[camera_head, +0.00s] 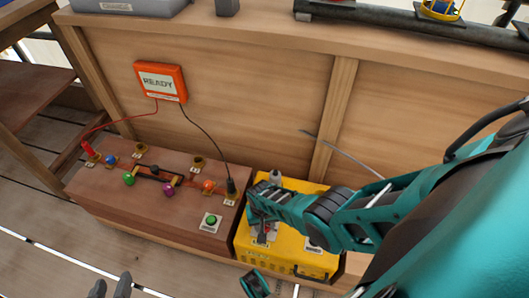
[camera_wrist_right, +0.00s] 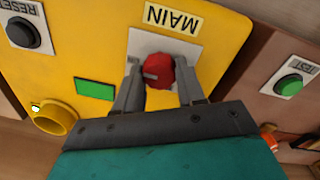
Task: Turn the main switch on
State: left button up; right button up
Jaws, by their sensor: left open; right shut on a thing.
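The main switch is a red knob (camera_wrist_right: 158,72) on a pale square plate (camera_wrist_right: 200,50) under a "MAIN" label (camera_wrist_right: 173,19). The label reads upside down in the right wrist view. The plate is on the yellow box (camera_head: 285,258). My right gripper (camera_wrist_right: 158,68) is shut on the knob, one finger on each side. In the head view the right gripper (camera_head: 262,232) is over the yellow box, and its wrist hides much of the box top. My left gripper (camera_head: 110,286) is open and empty at the bottom left edge, apart from the boxes.
A brown panel box (camera_head: 150,212) with coloured knobs and a green TEST button (camera_head: 211,220) stands left of the yellow box. Red and black leads run to an orange "READY" display (camera_head: 160,82). The yellow box has a green rectangle (camera_wrist_right: 95,89) and a black RESET button (camera_wrist_right: 22,33).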

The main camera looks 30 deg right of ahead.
jog(key=o, duration=1.1)
jog(key=shift+c, duration=0.2)
notch_tip(320, 180, up, 13)
jog(key=p, duration=1)
jog(key=shift+a, duration=0.3)
jog(key=shift+w+f, duration=0.1)
